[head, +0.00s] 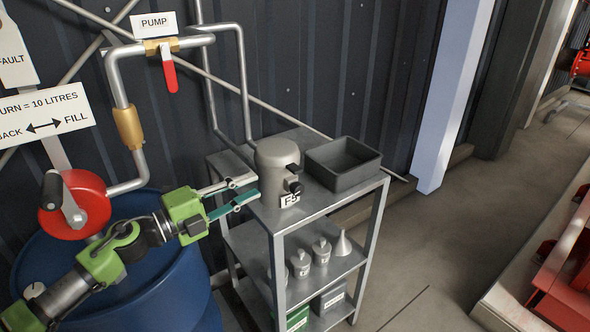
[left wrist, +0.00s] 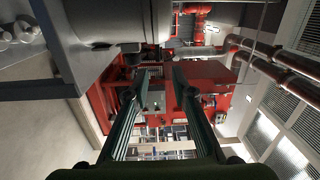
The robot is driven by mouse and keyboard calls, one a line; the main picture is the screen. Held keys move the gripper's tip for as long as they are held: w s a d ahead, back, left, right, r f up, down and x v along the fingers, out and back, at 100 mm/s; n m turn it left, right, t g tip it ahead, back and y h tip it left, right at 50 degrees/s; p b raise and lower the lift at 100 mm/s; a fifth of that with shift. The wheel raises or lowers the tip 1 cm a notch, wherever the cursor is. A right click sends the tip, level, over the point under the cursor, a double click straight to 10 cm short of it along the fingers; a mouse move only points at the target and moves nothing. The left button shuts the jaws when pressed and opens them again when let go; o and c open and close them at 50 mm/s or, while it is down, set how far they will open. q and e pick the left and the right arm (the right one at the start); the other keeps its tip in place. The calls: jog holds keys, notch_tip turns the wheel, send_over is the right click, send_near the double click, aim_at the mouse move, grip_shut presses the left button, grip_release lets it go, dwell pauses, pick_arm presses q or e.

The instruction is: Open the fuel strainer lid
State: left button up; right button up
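The fuel strainer (head: 277,165) is a grey upright cylinder with a domed top that looks closed. It stands on the top shelf of a metal rack, with dark fittings (head: 293,180) on its right side and a small label at its foot. My left gripper (head: 254,187) comes in from the left, with its two fingers apart and pointing at the strainer's left side. No contact with the strainer can be made out. In the left wrist view the fingers (left wrist: 161,80) are apart with nothing between them. My right gripper is in neither view.
A dark open tray (head: 343,166) sits right of the strainer on the rack (head: 318,204). Several small containers (head: 320,250) stand on the lower shelf. A blue drum (head: 165,275) and a red hand-pump (head: 75,204) are at left. Open floor lies right of the rack.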

aim_at(291, 171)
pick_arm(q)
jog(key=shift+m+g, duration=0.4)
jog(key=b+x, duration=0.1)
jog(key=x, duration=1.2)
jog(key=shift+w+d, duration=0.15)
jog(key=shift+w, duration=0.05)
grip_shut()
